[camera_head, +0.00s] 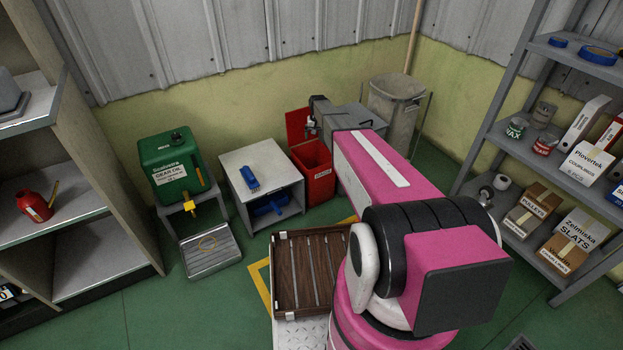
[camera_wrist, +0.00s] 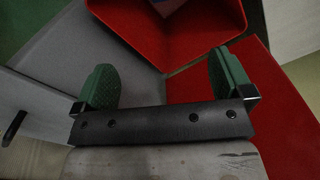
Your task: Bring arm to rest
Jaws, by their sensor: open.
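My gripper (camera_head: 311,127) is at the end of my pink arm, stretched toward the back wall above the red bin (camera_head: 316,178). In the wrist view my gripper (camera_wrist: 160,80) shows two green-padded fingers set wide apart, with nothing held between them. The open red bin (camera_wrist: 185,45) lies beyond the fingers there. Its raised red lid (camera_head: 297,124) stands behind the gripper in the head view. My arm hides part of the bin's surroundings.
A small grey table (camera_head: 262,160) with a blue brush (camera_head: 250,177) stands left of the bin. A green gear oil can (camera_head: 170,163) is farther left. A grey bin (camera_head: 397,100) stands behind my arm. Shelves flank both sides. A slatted wooden tray (camera_head: 285,275) is near my base.

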